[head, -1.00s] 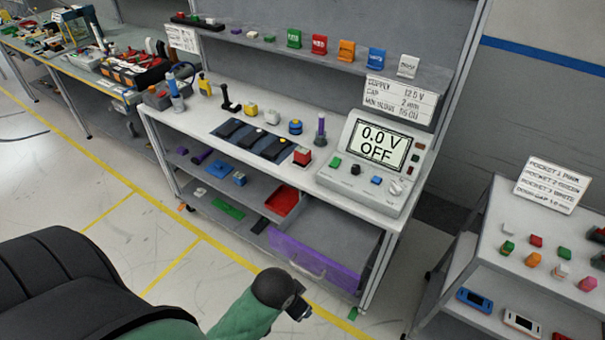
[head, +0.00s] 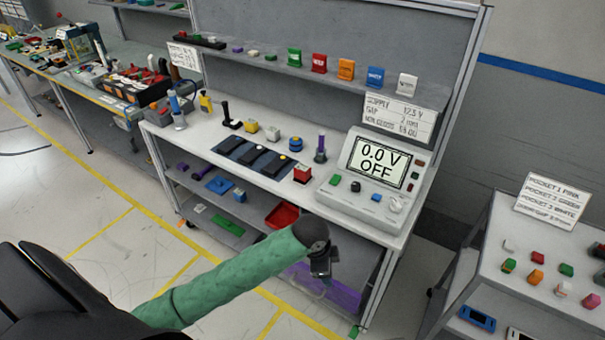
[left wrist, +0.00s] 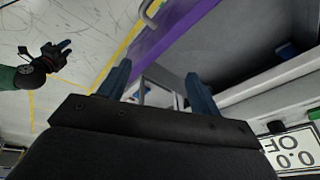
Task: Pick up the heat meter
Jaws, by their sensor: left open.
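A row of small upright labelled blocks stands on the upper shelf in the head view: green (head: 293,58), red (head: 319,63), orange (head: 346,69), blue (head: 375,77) and white (head: 407,83). Their lettering is too small to tell which is the heat meter. My left gripper (head: 321,266) is in front of the bench, near the purple bin and well below that shelf. In the left wrist view, its fingers (left wrist: 158,86) are apart with nothing between them. My right gripper (left wrist: 58,50) shows small at that view's left; its jaws are unclear.
The bench top (head: 225,105) holds a large display unit (head: 375,165) reading 0.0 V OFF, a red block and several small devices. The purple bin (head: 340,292) sits on its lower shelf. A side cart (head: 505,275) with coloured blocks stands at right. Floor at left is clear.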

